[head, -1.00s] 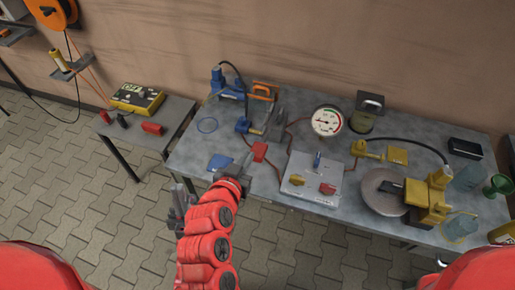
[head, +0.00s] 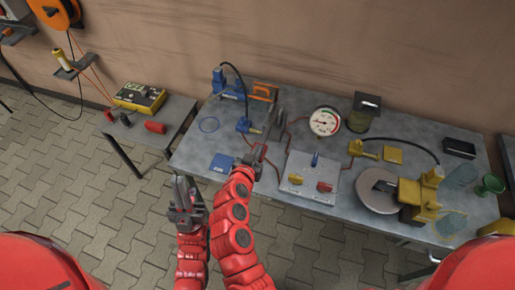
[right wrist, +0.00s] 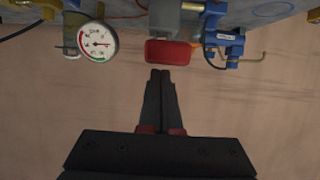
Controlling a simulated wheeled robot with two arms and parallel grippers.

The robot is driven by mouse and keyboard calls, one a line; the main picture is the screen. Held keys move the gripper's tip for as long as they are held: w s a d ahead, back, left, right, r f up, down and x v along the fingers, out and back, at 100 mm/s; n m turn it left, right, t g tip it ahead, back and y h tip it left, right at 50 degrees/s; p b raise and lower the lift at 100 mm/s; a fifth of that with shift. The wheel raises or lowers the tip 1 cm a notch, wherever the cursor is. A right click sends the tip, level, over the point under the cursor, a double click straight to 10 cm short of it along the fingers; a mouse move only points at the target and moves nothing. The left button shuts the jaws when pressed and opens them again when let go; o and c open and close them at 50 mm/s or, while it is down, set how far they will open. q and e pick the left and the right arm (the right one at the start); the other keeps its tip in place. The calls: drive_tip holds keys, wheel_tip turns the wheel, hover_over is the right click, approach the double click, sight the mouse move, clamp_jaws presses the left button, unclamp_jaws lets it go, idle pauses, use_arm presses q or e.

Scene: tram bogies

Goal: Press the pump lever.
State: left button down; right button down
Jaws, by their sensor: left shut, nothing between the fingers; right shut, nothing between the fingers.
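A red block (right wrist: 172,52) on a grey part shows just beyond my right fingertips in the right wrist view; it looks like the lever's grip, though I cannot be sure. Whether the tips touch it I cannot tell. My right gripper (head: 259,153) is shut and empty at the table's front edge and hides most of the block in the head view. A dark grey upright part (head: 278,112) stands behind it. A blue unit (head: 219,80) with a black hose stands at the back left. My left gripper (head: 186,192) is shut and empty, in front of the table.
A pressure gauge (head: 324,122) stands mid-table, behind a grey plate (head: 310,168) with coloured handles. A yellow unit (head: 428,188) and a round disc (head: 375,190) are at the right. A small side table (head: 178,118) stands left. A blue pad (head: 221,162) lies near the front edge.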

drive_tip(key=shift+f, duration=0.15)
drive_tip(key=shift+f+b, duration=0.15)
drive_tip(key=shift+b, duration=0.2)
drive_tip(key=f+t+b, duration=0.1)
drive_tip(key=f+b, duration=0.3)
drive_tip(key=b, duration=0.6)
drive_tip(key=f+t+h+b, duration=0.1)
drive_tip(key=f+b, duration=0.3)
drive_tip(key=b, duration=0.7)
drive_tip(key=f+t+b, duration=0.3)
drive_tip(key=f+b, duration=0.1)
drive_tip(key=b, duration=0.7)
drive_tip(key=shift+s+a+h, duration=0.1)
drive_tip(key=shift+s+h, duration=0.15)
drive_tip(key=shift+h, duration=0.05)
drive_tip(key=shift+f+b, duration=0.1)
drive_tip(key=shift+b, duration=0.85)
drive_tip(key=shift+f, duration=0.1)
